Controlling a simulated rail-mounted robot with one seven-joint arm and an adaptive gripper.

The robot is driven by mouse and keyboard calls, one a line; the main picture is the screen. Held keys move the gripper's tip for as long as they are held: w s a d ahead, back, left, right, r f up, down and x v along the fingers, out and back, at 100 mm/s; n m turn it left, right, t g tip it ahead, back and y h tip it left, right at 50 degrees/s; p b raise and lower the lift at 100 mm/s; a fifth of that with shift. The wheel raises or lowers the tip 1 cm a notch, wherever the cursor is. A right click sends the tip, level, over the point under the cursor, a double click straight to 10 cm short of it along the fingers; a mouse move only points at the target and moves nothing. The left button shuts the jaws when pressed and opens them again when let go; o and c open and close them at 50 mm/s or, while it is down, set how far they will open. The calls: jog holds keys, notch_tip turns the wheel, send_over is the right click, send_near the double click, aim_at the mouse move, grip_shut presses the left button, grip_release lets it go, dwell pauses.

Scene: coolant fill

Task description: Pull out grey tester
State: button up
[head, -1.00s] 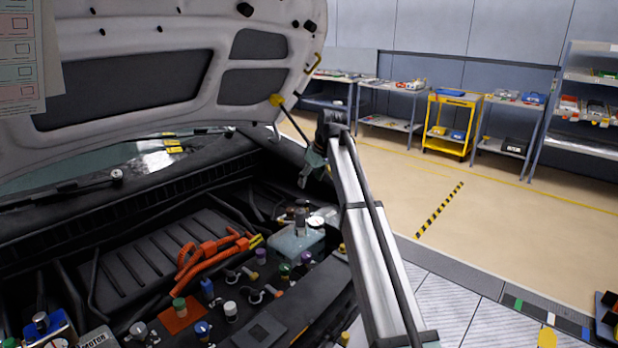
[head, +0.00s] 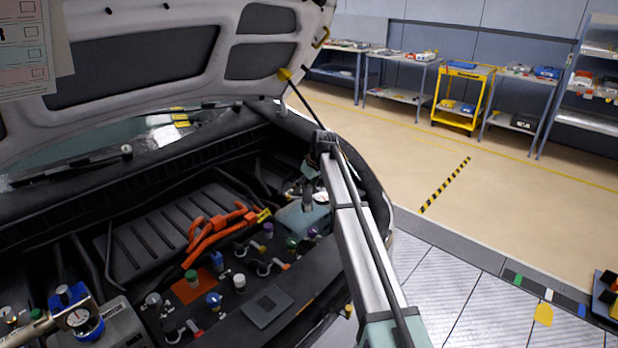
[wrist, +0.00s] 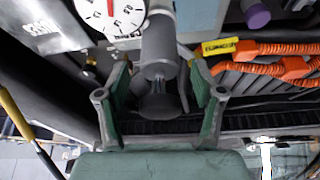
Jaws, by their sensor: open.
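The grey tester (wrist: 159,58) is a grey cylinder with a wider dark knob at its end. In the head view it stands upright (head: 308,196) at the pale blue-grey reservoir (head: 298,222), beside a white round dial (head: 321,197). My gripper (wrist: 159,68) is open, its two green-padded fingers on either side of the tester, with a visible gap at each side. In the head view my gripper (head: 311,172) is just above the tester and partly hidden by my arm. The tester's lower end is hidden.
Orange cables (head: 215,232) with a yellow tag (wrist: 220,46) run close beside the tester. Several coloured caps, such as a purple one (head: 268,230), stand nearby. The raised hood (head: 190,60) is overhead. A blue gauge device (head: 82,318) is at lower left.

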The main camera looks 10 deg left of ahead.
jog(key=shift+w+a+f, duration=0.1)
jog(key=shift+f, duration=0.15)
grip_shut()
jog(key=c, duration=1)
grip_release()
jog(key=shift+n+g+y, duration=0.5)
jog(key=shift+n, duration=1.2)
jog(key=shift+n+g+b, duration=0.3)
jog(key=shift+n, duration=0.4)
jog(key=shift+s+n+g, duration=0.2)
jog(key=shift+n+g, duration=0.1)
jog(key=shift+n, duration=0.6)
